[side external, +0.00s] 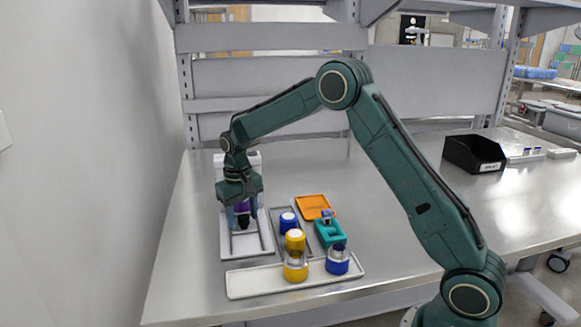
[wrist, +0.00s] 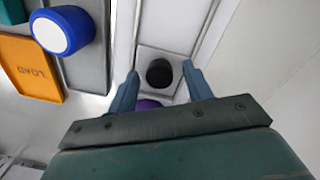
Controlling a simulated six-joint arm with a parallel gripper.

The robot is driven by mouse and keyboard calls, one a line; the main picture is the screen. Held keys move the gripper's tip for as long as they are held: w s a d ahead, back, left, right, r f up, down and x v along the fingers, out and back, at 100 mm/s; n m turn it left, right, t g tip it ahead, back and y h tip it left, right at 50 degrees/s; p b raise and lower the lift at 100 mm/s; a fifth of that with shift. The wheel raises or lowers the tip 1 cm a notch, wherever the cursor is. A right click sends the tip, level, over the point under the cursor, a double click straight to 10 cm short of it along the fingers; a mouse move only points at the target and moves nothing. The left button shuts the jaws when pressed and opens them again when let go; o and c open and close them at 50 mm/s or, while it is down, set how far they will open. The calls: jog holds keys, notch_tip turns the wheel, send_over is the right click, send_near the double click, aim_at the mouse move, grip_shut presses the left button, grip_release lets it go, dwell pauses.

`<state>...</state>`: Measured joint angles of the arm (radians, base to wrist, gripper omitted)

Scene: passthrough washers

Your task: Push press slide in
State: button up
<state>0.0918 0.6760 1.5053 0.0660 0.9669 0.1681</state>
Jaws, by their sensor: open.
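The press stands at the left of the bench, a pale grey frame (side external: 259,240) with a long channel. In the wrist view its slide seems to be a pale square block (wrist: 177,63) bearing a round black knob (wrist: 159,74). A purple part (wrist: 148,104) shows just behind the knob, partly hidden by my gripper. My gripper (side external: 243,222) is over the press, pointing down. In the wrist view its two blue-grey fingers (wrist: 160,70) are open, one on each side of the knob. I cannot tell whether they touch the slide.
Right of the press are a grey tray (side external: 277,220) with a blue white-topped cylinder (wrist: 62,30), an orange LOAD tray (wrist: 28,72) and a teal holder (side external: 329,234). A white tray (side external: 250,283) in front bears yellow and blue cylinders. A black bin (side external: 474,153) is far right.

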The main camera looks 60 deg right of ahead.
aim_at(242, 205)
grip_shut()
jog(key=shift+w+d, duration=1.35)
jog(key=shift+d, duration=0.05)
jog(key=shift+c, duration=1.1)
grip_release()
jog(key=shift+d, duration=0.1)
jog(key=shift+o, duration=1.1)
notch_tip(242, 205, up, 14)
jog(key=shift+a, duration=0.35)
